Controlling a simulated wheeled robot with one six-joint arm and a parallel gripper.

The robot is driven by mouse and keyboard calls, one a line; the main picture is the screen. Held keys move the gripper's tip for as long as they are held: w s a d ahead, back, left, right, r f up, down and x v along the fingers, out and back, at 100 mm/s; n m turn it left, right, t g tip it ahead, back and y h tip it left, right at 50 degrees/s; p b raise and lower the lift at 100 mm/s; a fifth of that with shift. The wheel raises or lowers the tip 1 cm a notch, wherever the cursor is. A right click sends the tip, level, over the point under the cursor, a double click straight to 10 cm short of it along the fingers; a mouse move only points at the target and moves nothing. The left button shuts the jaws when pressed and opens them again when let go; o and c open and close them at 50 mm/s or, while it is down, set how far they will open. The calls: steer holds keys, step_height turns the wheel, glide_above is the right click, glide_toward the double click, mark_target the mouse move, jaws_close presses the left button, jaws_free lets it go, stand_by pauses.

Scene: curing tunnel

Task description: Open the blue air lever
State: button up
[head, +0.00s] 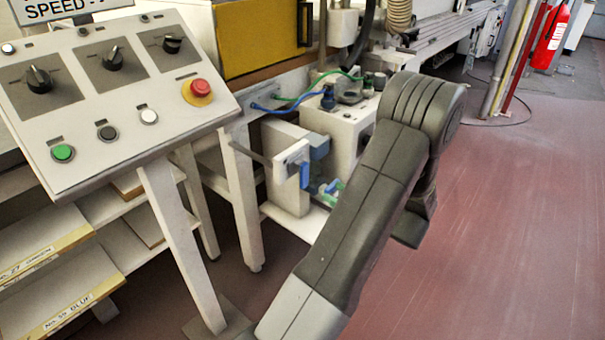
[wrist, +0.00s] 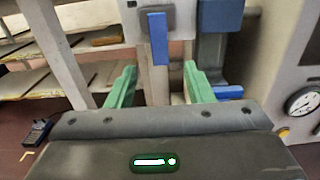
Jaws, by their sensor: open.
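The blue air lever (head: 305,175) hangs from the front of a white box under the machine in the head view. In the wrist view the lever (wrist: 158,39) points straight down from a grey mount. My gripper (wrist: 160,82) is open, its two green fingers spread apart. The lever shows between and above the fingers in the picture, with no contact visible. In the head view my gripper's green fingertips (head: 332,190) show just right of and below the lever, and my arm hides the rest.
A pressure gauge (wrist: 302,101) is at the right in the wrist view. A blue block (wrist: 221,15) sits right of the lever. A sloping control panel (head: 120,95) stands at left in the head view. The red floor (head: 490,210) at right is clear.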

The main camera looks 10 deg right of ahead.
mark_target(306, 178)
steer(key=b+x, duration=0.1)
steer(key=x, duration=1.1)
steer(key=shift+s, duration=0.1)
jaws_close()
